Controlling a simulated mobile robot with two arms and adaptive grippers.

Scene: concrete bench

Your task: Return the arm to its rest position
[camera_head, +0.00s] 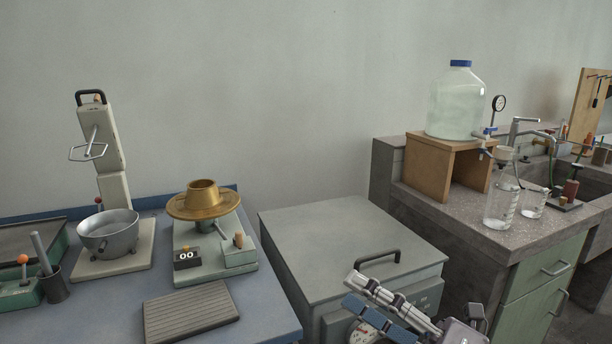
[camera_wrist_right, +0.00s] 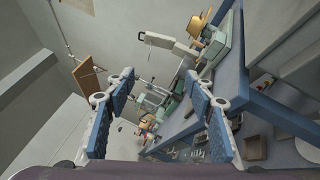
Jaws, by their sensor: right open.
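My right gripper (camera_head: 385,306) is at the lower edge of the head view, in front of the grey cabinet (camera_head: 335,232). In the right wrist view the two blue fingers of the right gripper (camera_wrist_right: 160,90) are spread apart with nothing between them. The right arm is only partly in the head view, cut off by the bottom edge. My left gripper does not show in either view.
A blue bench on the left holds a mixer with a grey bowl (camera_head: 108,230), a brass-topped device (camera_head: 203,200) and a ribbed grey pad (camera_head: 190,311). A concrete bench at right holds a large bottle (camera_head: 456,104) on a wooden stand (camera_head: 432,168) and glass beakers (camera_head: 502,202).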

